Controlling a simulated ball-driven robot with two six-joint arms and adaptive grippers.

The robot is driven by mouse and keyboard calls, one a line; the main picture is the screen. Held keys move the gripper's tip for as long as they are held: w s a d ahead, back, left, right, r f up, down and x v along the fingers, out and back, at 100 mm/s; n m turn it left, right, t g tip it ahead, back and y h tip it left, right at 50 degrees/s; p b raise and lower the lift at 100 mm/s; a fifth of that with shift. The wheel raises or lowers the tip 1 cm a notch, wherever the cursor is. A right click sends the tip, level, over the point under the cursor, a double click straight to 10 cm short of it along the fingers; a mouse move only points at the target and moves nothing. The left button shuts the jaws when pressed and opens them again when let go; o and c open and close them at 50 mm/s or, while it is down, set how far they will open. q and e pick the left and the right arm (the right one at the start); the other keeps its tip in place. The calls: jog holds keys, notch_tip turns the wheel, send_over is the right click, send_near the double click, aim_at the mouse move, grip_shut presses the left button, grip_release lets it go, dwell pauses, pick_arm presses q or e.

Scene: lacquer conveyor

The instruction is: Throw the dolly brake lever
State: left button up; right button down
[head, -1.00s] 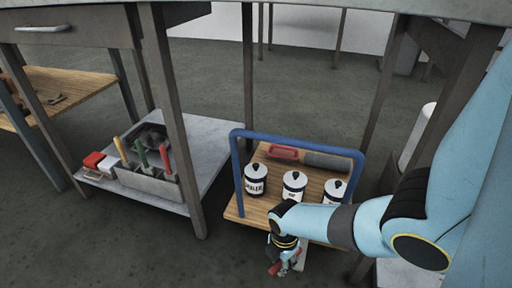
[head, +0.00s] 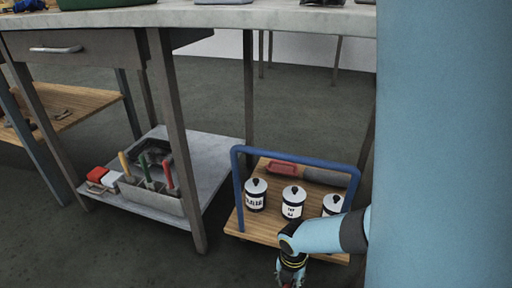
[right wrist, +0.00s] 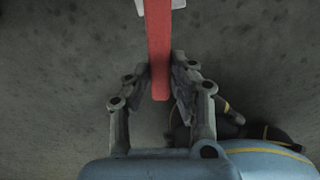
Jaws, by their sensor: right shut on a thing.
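The dolly (head: 268,236) is a low wooden platform with a blue tube handle (head: 235,190), under the table at the right of the head view. The brake lever (right wrist: 158,50) is a red bar coming down from the top of the right wrist view, with a pale part at its upper end. My right gripper (right wrist: 164,84) has its two fingers on either side of the lever's lower end and is shut on it. In the head view the right gripper (head: 290,280) is low at the dolly's front edge, mostly cut off by the frame. My left gripper is not in view.
White lidded cans (head: 293,203) and a red-handled tool (head: 285,168) are on the dolly. A grey caddy (head: 150,197) with coloured handles stands on the lower shelf at left. A table leg (head: 182,150) stands between them. Bare floor lies in front.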

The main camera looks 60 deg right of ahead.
jog(key=c, duration=1.2)
grip_release()
jog(key=shift+o, duration=0.2)
notch_tip(320, 180, up, 12)
